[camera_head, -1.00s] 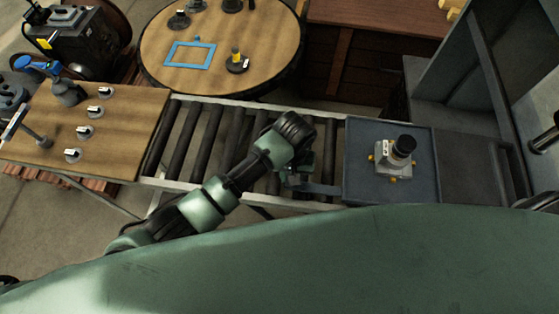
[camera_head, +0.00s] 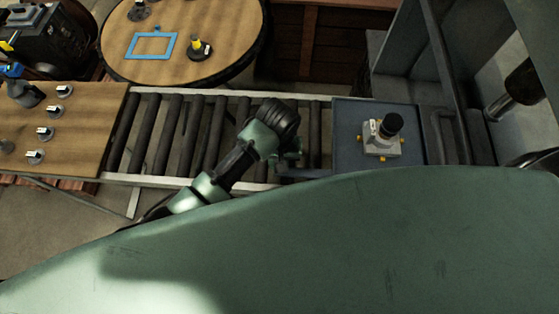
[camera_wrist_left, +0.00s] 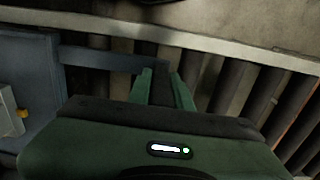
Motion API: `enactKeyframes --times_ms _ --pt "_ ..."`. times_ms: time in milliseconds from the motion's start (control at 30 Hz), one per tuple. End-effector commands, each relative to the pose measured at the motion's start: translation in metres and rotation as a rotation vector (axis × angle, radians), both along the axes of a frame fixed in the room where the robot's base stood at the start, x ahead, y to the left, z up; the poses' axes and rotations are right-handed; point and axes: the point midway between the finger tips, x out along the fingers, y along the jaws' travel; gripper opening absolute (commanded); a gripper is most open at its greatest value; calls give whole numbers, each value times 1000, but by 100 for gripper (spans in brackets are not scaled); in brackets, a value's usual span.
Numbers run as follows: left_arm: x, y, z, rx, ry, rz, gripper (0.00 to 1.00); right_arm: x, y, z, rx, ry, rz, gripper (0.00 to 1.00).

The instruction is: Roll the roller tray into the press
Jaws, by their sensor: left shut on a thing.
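The roller tray (camera_head: 345,151) is a flat blue-grey tray on the right end of the roller conveyor, against the dark bed of the press (camera_head: 468,143). It carries a light grey block with a black cylinder (camera_head: 391,124) on top and small yellow knobs. My left gripper (camera_head: 284,160) is at the tray's left side, shut on its bar-like handle (camera_head: 306,173). In the left wrist view the fingers (camera_wrist_left: 164,88) close around the end of this handle (camera_wrist_left: 105,57). My right gripper is not in view.
The conveyor rollers (camera_head: 188,130) left of the tray are bare. A wooden table (camera_head: 100,110) with small parts adjoins the conveyor's left end. A round table (camera_head: 225,30) stands behind. The press's upright frame (camera_head: 440,60) and a metal cylinder (camera_head: 512,90) stand at right.

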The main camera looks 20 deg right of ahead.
Motion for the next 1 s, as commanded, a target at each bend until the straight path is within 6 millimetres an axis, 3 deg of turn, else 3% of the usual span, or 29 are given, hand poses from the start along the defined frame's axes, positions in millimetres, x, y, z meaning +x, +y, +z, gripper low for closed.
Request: enactKeyframes --times_ms 67,100,133,167,567,1000 --pt "0 1 0 2 0 1 0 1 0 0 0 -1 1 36" --pt "0 1 0 2 0 1 31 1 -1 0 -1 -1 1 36" --pt "0 1 0 2 0 1 39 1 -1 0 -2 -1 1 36" --pt "0 1 0 2 0 1 42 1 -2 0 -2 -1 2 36" --pt "1 0 8 -1 -1 1 42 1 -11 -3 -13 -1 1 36" --pt "1 0 72 0 -1 1 42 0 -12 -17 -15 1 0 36"
